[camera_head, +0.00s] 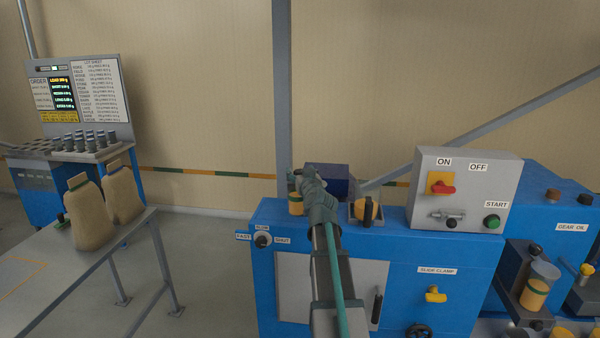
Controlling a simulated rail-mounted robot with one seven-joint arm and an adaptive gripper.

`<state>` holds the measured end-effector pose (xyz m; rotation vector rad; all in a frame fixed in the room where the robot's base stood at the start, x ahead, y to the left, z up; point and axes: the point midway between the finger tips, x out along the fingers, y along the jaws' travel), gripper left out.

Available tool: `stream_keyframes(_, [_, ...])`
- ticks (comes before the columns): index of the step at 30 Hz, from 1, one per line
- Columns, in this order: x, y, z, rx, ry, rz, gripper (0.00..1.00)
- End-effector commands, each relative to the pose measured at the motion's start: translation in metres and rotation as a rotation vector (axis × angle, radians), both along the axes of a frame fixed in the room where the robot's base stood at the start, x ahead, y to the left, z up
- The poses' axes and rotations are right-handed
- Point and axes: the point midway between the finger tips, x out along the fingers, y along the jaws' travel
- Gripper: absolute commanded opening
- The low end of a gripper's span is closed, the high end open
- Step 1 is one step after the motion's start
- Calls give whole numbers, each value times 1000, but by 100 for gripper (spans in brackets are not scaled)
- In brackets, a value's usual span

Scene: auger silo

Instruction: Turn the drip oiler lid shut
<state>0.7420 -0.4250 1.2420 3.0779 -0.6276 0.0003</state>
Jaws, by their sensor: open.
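My gripper (297,178) is open over the back of the blue cabinet, well to the left of the cup. Its fingertips are small and partly hidden by my own arm. I see nothing held in it.
A blue cabinet (390,250) carries a grey control box (465,185) with a red-yellow switch and green button. Yellow parts (296,207) and a dark blue block (332,178) are beside my gripper. Two sacks (124,195) stand on the left table. A diagonal brace rises right.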

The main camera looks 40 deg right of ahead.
Motion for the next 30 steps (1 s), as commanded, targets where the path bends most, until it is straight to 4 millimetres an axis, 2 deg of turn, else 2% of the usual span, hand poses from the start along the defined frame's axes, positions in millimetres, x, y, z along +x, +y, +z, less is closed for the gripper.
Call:
stream_keyframes(12, [-69, 30, -1, 0, -1, -1, 68])
stream_keyframes(18, [-96, 41, -1, 0, 0, -1, 68])
stream_keyframes(22, [-102, 44, -1, 0, 0, 0, 68])
stream_keyframes(30, [-102, 43, 0, 0, 0, 0, 66])
